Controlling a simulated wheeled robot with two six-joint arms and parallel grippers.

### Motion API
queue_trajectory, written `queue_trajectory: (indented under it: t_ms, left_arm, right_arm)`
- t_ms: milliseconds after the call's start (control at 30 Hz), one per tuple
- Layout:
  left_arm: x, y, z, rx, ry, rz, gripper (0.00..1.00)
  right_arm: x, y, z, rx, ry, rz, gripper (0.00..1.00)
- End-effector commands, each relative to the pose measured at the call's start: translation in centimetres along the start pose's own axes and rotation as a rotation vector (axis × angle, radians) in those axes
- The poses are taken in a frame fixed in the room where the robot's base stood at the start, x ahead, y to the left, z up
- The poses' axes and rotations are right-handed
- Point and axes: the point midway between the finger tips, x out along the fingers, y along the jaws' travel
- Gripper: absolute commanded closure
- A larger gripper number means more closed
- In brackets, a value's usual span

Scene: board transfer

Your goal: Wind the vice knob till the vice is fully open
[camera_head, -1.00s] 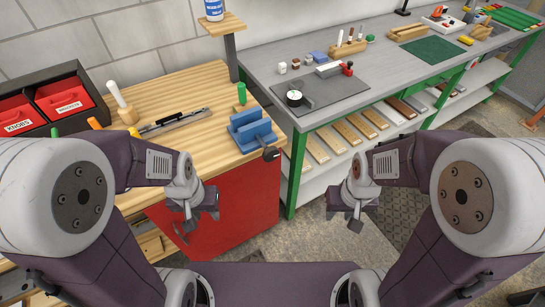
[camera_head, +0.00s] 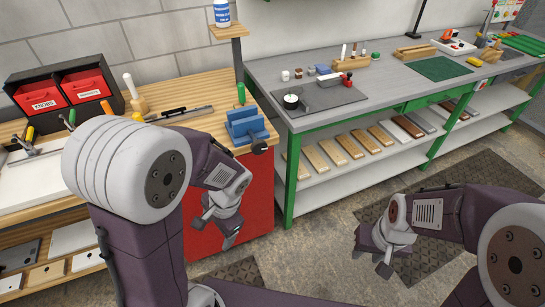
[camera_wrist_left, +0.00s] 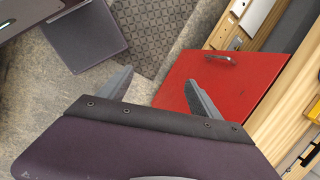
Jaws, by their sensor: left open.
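The blue vice (camera_head: 240,118) stands on the right front corner of the wooden bench in the head view. Its dark knob (camera_head: 259,147) sticks out at the front, over the bench edge. My left gripper (camera_head: 214,234) is open and empty, below and in front of the vice, beside the red cabinet door. In the left wrist view its two fingers (camera_wrist_left: 160,90) are spread, with floor and the red door beyond; the vice is not seen there. My right gripper (camera_head: 371,262) hangs over the floor at the right, its fingertips apart and empty, far from the vice.
A green-handled tool (camera_head: 241,93) stands just behind the vice. Red bins (camera_head: 84,84) in a dark rack and a wooden block with a white handle (camera_head: 139,103) are further left. The red door (camera_head: 262,200) is below the vice. A grey bench (camera_head: 400,80) stands at the right.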

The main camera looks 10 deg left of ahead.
Motion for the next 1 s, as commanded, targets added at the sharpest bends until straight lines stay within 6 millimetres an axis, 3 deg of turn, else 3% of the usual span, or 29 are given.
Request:
queue_trajectory:
  t_ms: [33,100,233,333,433,500,600,700,800,1000]
  left_arm:
    - [1.4,-0.4,-0.3,0.088,-0.033,-0.037,0.26]
    - [2.2,-1.6,-0.4,0.226,-0.090,-0.101,0.26]
    - [3.5,-4.4,-1.5,0.498,-0.209,-0.242,0.26]
    - [4.0,-7.2,-3.6,0.728,-0.324,-0.388,0.26]
    - [3.7,-10.1,-7.8,0.991,-0.472,-0.595,0.26]
    - [2.6,-11.6,-12.2,1.179,-0.598,-0.787,0.26]
    - [-0.3,-11.7,-18.9,1.374,-0.765,-1.067,0.26]
    - [-2.9,-10.7,-23.1,1.458,-0.868,-1.257,0.26]
    - [-4.4,-9.8,-25.0,1.489,-0.918,-1.356,0.26]
    - [-4.9,-10.2,-25.4,1.491,-0.929,-1.375,0.26]
  right_arm:
    - [1.4,0.0,0.1,0.000,0.000,0.000,0.64]
    - [2.4,0.0,0.2,-0.001,0.000,0.000,0.64]
    - [4.5,0.1,0.4,0.000,0.000,0.000,0.64]
    - [6.4,0.1,0.7,0.000,0.000,0.000,0.64]
    - [9.0,0.2,0.9,0.000,0.000,0.000,0.64]
    - [11.1,0.2,1.1,0.000,0.000,0.000,0.64]
    - [13.2,0.2,1.4,0.000,0.000,0.000,0.64]
    - [14.1,0.3,1.4,0.000,0.000,0.000,0.64]
    - [14.3,0.3,1.5,0.000,0.000,0.000,0.64]
    - [14.2,0.3,1.4,0.000,0.000,0.000,0.64]
